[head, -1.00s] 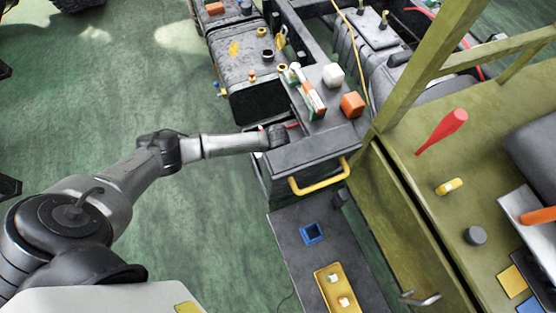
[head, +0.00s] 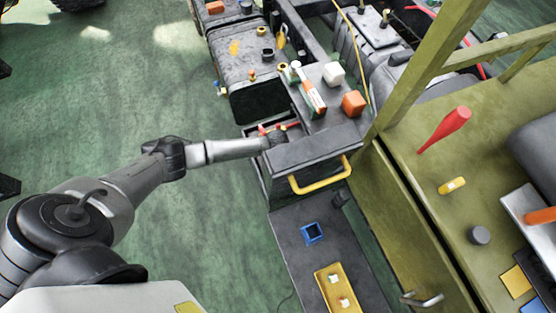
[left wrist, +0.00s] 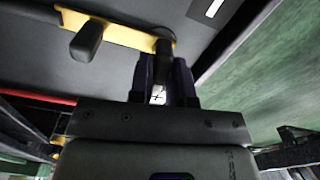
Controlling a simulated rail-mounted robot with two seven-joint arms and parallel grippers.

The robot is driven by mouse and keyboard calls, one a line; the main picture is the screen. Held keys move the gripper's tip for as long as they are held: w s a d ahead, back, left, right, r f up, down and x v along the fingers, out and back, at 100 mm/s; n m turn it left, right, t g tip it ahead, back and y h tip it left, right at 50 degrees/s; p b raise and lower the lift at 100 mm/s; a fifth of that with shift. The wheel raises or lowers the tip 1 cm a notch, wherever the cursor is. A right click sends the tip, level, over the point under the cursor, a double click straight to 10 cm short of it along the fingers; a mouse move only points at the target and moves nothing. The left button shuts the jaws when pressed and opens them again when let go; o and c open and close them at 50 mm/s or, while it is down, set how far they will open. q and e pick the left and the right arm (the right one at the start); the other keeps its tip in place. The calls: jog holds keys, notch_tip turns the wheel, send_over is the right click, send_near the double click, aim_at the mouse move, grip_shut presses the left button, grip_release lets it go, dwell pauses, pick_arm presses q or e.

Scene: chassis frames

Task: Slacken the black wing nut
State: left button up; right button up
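In the head view my left arm reaches from the left to the dark box below the frame rail, and its gripper end (head: 277,138) is partly hidden at the box's open side. In the left wrist view the two dark fingers of my left gripper (left wrist: 164,85) stand on either side of a black part (left wrist: 163,58), which looks like the wing nut. This part projects from a yellow strip (left wrist: 120,33) on a grey surface. Whether the fingers press on it is unclear. A second black lug (left wrist: 87,41) projects from the strip to the left. My right gripper is not in view.
A yellow handle (head: 320,178) crosses the box front. An orange block (head: 353,103), a white block (head: 333,74) and a striped tube (head: 312,97) sit on top. A blue square holder (head: 312,233) and a yellow tray (head: 337,276) are below. Open green floor lies left.

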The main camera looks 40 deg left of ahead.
pick_arm(q)
grip_shut()
